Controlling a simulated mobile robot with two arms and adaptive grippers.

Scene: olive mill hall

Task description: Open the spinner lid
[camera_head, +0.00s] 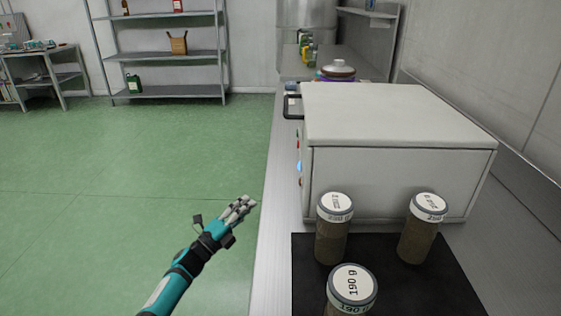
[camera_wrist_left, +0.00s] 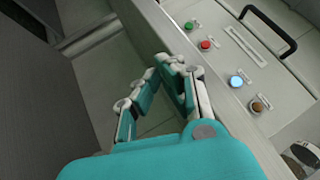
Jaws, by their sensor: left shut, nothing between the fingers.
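The spinner is a large white box (camera_head: 400,160) on the bench, and its flat top lid (camera_head: 390,112) lies closed. A black bar handle (camera_head: 291,107) sticks out from its left side. In the left wrist view the handle (camera_wrist_left: 282,38) is at the upper right, above a panel with green, red, lit blue and brown buttons. My left gripper (camera_head: 244,205) is shut and empty, over the floor just left of the bench edge, apart from the spinner and lower than the handle in the picture. In the wrist view its fingers (camera_wrist_left: 166,66) are beside the panel. My right gripper is not in view.
Three labelled jars (camera_head: 352,289) stand on a black mat (camera_head: 430,280) in front of the spinner. A lidded pot (camera_head: 338,70) and bottles stand behind it on the bench (camera_head: 277,220). The green floor (camera_head: 120,160) to the left is clear, with a shelf rack (camera_head: 165,91) at the back.

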